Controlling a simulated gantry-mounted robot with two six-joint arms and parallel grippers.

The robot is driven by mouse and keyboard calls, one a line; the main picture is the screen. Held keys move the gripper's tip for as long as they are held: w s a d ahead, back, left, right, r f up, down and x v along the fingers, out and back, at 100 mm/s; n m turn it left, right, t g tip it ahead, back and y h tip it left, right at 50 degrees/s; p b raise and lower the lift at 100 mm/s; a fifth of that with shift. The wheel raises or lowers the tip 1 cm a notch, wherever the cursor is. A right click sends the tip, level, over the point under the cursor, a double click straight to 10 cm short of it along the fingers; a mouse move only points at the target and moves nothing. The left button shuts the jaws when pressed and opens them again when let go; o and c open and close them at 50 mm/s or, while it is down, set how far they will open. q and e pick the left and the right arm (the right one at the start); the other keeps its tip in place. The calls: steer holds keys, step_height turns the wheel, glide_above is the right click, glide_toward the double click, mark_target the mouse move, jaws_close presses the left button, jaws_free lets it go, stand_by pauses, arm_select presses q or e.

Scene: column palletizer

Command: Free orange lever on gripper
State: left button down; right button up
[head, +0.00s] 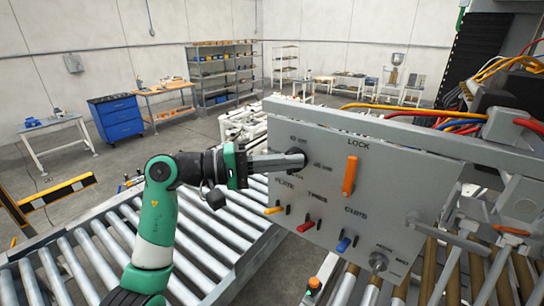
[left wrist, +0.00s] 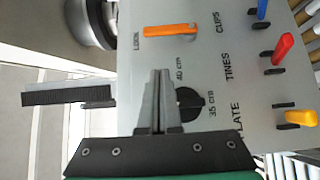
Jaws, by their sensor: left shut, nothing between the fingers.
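The orange lever (head: 349,176) stands upright under the word LOCK on the grey gripper panel (head: 400,160) in the head view. In the left wrist view the orange lever (left wrist: 171,30) lies across the top of the picture, beyond the fingertips. My left gripper (head: 300,159) is shut and empty, at the black knob marked 40 cm and 35 cm, left of the lever. In the left wrist view the shut fingers (left wrist: 158,75) overlap the edge of the knob (left wrist: 190,104); I cannot tell whether they touch it. My right gripper is out of view.
Below on the panel are a yellow lever (head: 274,210), a red lever (head: 306,226) and a blue lever (head: 343,244), marked PLATE, TINES and CUPS. A round switch (head: 378,262) sits at the lower right. Roller conveyors (head: 95,250) run below. Coloured cables (head: 420,115) run behind the panel's top.

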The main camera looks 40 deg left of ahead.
mark_target(327, 166)
arm_select(q)
steer(key=x, duration=0.2)
steer(key=p+x, duration=0.1)
steer(key=x, duration=0.1)
steer(key=shift+r, duration=0.2)
steer(key=d+p, duration=0.1)
steer(key=d, duration=0.1)
steer(key=shift+d+f, duration=0.1)
steer(key=shift+d, duration=0.3)
steer(key=shift+d+f, duration=0.1)
steer(key=shift+d, duration=0.45)
